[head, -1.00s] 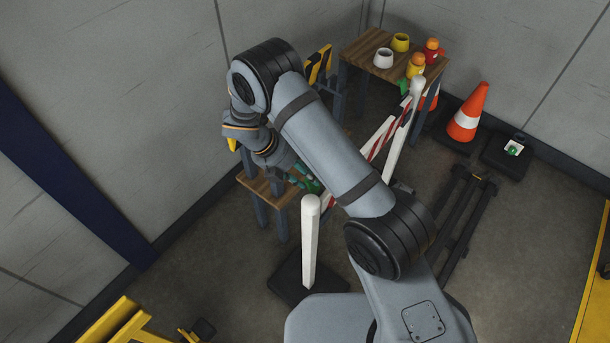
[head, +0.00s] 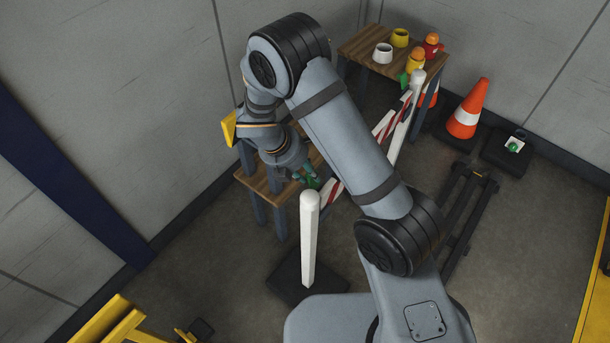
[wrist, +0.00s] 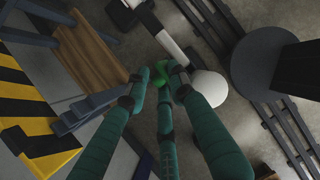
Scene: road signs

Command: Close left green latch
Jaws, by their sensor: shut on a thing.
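The left green latch (head: 313,183) is at the left white post's end of the red-and-white barrier board (head: 334,191). My gripper (head: 307,176) has its teal fingers closed around the latch. In the wrist view my gripper (wrist: 165,74) has its fingertips meeting on the green latch (wrist: 180,79), beside the round white post top (wrist: 208,88). The fingers hide part of the latch, so I cannot tell its exact angle. The left white post (head: 309,238) stands upright just in front of my gripper. My forearm hides the middle of the board.
A wooden table (head: 257,178) stands left of my gripper. The right white post (head: 401,120) has another green latch (head: 403,80). An orange cone (head: 467,112) stands right. A yellow-and-black striped panel (wrist: 30,115) is close by.

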